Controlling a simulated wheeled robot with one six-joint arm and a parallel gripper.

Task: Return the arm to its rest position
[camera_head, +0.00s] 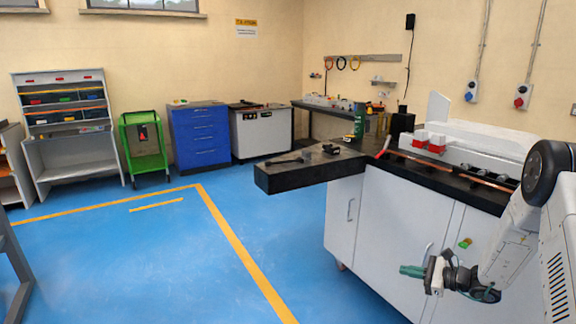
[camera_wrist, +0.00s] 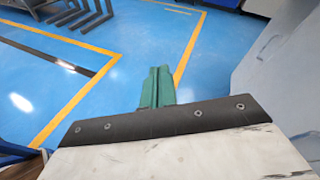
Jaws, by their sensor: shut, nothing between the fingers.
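My gripper (camera_head: 412,271) shows at the lower right of the head view, in front of the white cabinet doors of the busbar bender (camera_head: 385,222). Its green fingers point left, are shut together and hold nothing. In the wrist view the green fingers (camera_wrist: 157,88) are also closed, with blue floor beyond them. My arm comes in from the right edge of the head view and hangs low beside the cabinet, below the bench top. The gripper looks apart from the cabinet, but the exact gap is hard to judge.
The bender's black table extension (camera_head: 300,172) sticks out left, with small tools on it. A copper bar (camera_head: 440,165) lies along the bender top. A green trolley (camera_head: 143,146), blue drawer cabinet (camera_head: 199,135) and grey shelf unit (camera_head: 70,163) stand at the back. The blue floor (camera_head: 150,260) is clear.

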